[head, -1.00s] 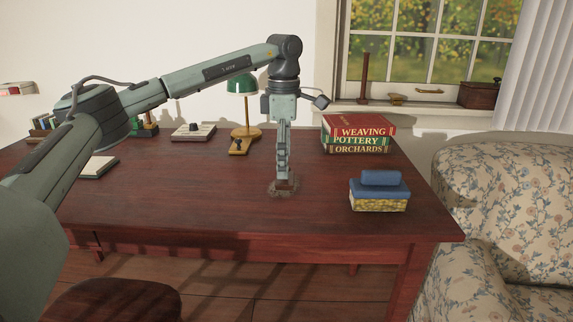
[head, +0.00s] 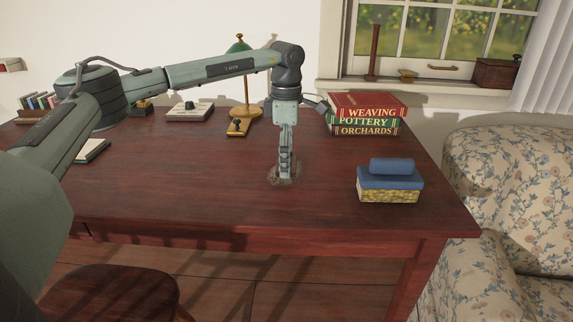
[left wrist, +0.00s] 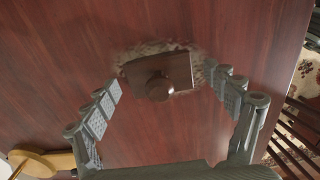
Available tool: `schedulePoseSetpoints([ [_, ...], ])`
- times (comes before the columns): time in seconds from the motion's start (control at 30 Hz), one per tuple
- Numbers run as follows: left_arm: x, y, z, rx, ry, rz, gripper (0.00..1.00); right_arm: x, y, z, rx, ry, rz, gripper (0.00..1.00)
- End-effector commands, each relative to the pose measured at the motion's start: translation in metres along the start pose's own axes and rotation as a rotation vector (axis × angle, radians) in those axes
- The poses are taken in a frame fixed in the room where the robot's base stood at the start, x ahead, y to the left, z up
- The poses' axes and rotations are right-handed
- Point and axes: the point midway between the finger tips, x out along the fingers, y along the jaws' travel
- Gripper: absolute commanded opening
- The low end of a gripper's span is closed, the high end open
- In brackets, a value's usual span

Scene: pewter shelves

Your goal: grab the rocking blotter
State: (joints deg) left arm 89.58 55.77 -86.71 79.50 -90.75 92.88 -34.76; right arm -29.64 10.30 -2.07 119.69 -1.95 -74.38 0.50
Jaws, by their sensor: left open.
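The rocking blotter (left wrist: 172,75) is a dark brown wooden block with a round knob on top, lying on the desk in the left wrist view. My left gripper (left wrist: 165,88) is open, with one finger on each side of the blotter and gaps between fingers and block. In the head view my left gripper (head: 284,172) points straight down at the desk top, its tips low over a speckled patch. There the gripper largely hides the blotter. My right gripper shows in neither view.
The blotter's speckled patch lies on the reddish desk (head: 200,200). Stacked books (head: 365,113) and a blue-topped box (head: 390,190) stand to the right. A green-shaded lamp (head: 245,100) and a white desk item (head: 190,112) stand behind. The desk front is clear.

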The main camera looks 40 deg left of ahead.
Motion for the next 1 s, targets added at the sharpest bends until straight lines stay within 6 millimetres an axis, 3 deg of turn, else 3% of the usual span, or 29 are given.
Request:
schedulePoseSetpoints([
  [0.27, 0.0049, 0.0000, -0.0001, 0.000, 0.000, 0.001, 0.86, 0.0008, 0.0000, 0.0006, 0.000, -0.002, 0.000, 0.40],
  [0.7, 0.0045, 0.0000, 0.0001, 0.000, 0.000, 0.001, 0.34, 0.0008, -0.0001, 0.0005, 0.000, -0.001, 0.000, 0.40],
  [1.0, 0.0020, 0.0001, 0.0004, 0.000, -0.001, 0.001, 0.33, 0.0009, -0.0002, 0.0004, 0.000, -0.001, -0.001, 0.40],
])
